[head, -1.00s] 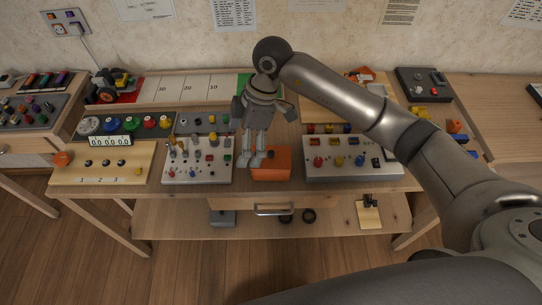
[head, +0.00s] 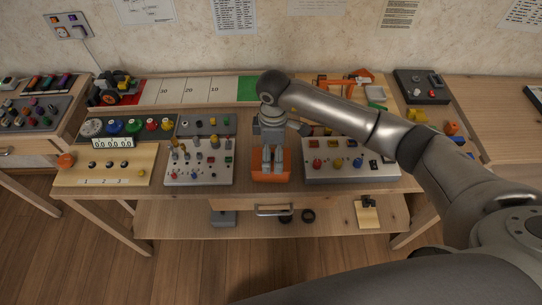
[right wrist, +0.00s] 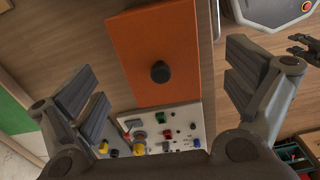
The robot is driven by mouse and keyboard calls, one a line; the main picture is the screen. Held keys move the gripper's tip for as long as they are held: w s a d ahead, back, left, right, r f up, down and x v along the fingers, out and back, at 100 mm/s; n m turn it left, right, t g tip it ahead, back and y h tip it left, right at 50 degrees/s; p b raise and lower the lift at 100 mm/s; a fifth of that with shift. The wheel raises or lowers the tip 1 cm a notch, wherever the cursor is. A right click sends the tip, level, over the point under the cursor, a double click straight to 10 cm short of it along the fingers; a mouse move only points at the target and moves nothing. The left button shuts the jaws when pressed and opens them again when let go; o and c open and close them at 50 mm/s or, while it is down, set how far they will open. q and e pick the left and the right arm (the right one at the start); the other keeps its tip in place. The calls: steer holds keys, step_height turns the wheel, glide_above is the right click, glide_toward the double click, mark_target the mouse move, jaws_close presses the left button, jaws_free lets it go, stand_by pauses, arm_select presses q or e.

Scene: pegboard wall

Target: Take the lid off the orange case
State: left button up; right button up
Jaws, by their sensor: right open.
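The orange case (head: 271,178) sits on the bench between two grey control panels. In the right wrist view its flat orange lid (right wrist: 145,35) shows from above, with a round black knob (right wrist: 160,72) on it. My right gripper (head: 273,168) is over the case and hides part of it in the head view. In the right wrist view the right gripper (right wrist: 160,82) is open, its fingers wide apart on either side of the knob and touching nothing that I can see. The lid is on the case. My left gripper is not in view.
The left control panel (head: 197,175) with switches and the right panel (head: 345,166) with coloured buttons stand close beside the case. A numbered board (head: 185,92) lies behind. A drawer handle (head: 273,211) is below the bench front.

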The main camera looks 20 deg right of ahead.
steer(key=shift+f, duration=0.95)
steer(key=shift+c, duration=0.2)
steer(key=c, duration=1)
steer(key=shift+s+r, duration=0.1)
steer(key=shift+s, duration=0.1)
steer(key=c, duration=0.9)
steer(key=shift+c, duration=0.5)
